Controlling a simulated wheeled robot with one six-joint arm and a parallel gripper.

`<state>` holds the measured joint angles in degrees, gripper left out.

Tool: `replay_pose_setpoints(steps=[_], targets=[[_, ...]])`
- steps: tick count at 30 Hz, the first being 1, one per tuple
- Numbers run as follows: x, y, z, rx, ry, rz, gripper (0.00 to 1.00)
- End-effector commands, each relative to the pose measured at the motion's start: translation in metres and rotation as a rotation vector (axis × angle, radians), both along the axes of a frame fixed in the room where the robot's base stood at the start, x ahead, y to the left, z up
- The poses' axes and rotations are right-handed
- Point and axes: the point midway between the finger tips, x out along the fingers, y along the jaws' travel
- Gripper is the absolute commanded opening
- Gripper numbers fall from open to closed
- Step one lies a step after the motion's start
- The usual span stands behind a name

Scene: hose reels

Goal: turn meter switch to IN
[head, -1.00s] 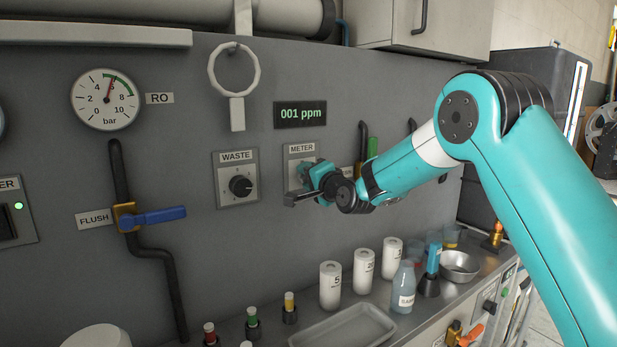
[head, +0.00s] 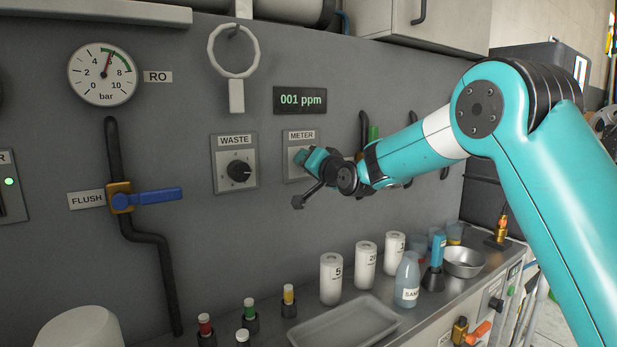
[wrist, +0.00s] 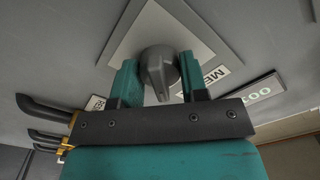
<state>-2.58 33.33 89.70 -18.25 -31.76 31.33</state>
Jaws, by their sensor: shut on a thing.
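The meter switch is a grey rotary knob (wrist: 158,70) on a light square plate (wrist: 150,22) in the wrist view. My gripper (wrist: 160,82) has one teal finger on each side of the knob and is shut on it. In the head view my gripper (head: 312,165) is at the METER plate (head: 300,140) and hides the knob and most of the plate's lettering. The display above the plate reads 001 ppm (head: 300,100). The knob's pointer position cannot be read against its labels.
The WASTE switch (head: 240,170) is just left of the meter plate. A blue FLUSH valve handle (head: 160,195) and a pressure gauge (head: 103,73) are farther left. White canisters (head: 331,280), a sample bottle (head: 407,280) and a tray (head: 345,325) stand on the counter below.

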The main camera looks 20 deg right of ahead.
Motion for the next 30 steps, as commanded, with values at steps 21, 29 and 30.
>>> replay_pose_setpoints(steps=[21,29,30], targets=[[0.0000,-0.0005,-0.0043,-0.573,-0.182,-0.001,0.17],[0.0002,-0.0005,-0.0031,-0.669,-0.212,-0.001,0.17],[0.0002,-0.0005,-0.0030,-0.678,-0.215,-0.001,0.17]])
